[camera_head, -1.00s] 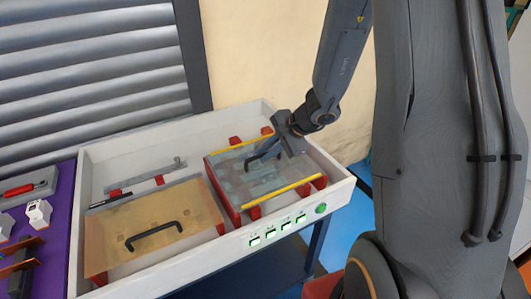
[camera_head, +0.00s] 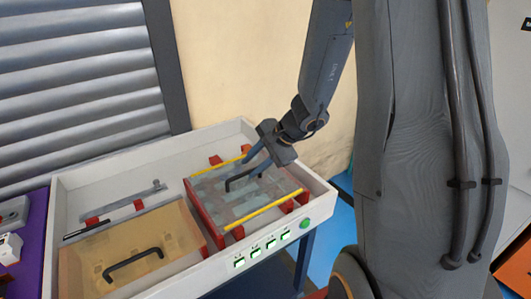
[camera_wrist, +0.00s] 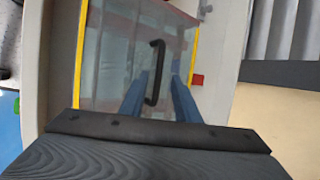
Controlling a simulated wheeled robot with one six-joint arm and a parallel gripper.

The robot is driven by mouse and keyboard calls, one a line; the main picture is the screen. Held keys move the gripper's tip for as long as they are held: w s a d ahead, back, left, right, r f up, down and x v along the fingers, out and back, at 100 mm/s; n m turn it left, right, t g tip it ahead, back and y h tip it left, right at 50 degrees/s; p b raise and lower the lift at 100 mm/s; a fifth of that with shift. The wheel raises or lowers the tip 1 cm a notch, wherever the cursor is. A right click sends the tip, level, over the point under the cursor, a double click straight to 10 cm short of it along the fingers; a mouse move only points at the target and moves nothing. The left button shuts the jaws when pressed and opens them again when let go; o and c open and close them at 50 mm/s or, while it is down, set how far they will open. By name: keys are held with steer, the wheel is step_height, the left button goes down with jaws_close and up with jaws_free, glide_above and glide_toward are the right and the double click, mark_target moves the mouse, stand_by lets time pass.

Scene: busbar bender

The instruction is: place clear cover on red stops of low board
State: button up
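The clear cover (camera_head: 240,208) has yellow strips along two edges and a black handle (camera_head: 240,182). It lies roughly flat over the red stops (camera_head: 287,206) in the right half of the white tray; the board beneath shows faintly through it. In the wrist view the clear cover (camera_wrist: 115,50) and its handle (camera_wrist: 155,75) show ahead of my gripper (camera_wrist: 157,88). My gripper (camera_head: 257,158) is open, its two blue-grey fingers apart on either side of the handle, with visible gaps. Contact with the handle cannot be told.
A tan cover (camera_head: 180,232) with a black handle lies in the left half of the white tray (camera_head: 322,190). A grey bar (camera_head: 130,200) on red blocks lies behind it. Lit green buttons (camera_head: 270,243) line the front wall. A grey shutter stands behind.

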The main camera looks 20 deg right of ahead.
steer(key=v, duration=0.8)
steer(key=s+a+f+n+g+h, duration=0.1)
steer(key=s+a+n+g+h, duration=0.1)
steer(key=s+n, duration=0.4)
steer(key=s+a+f+n+g+h, duration=0.2)
steer(key=s+a+n+h, duration=0.1)
steer(key=s+n, duration=0.4)
steer(key=shift+s+a+n, duration=0.25)
steer(key=shift+a+n, duration=0.2)
steer(key=shift+n, duration=0.35)
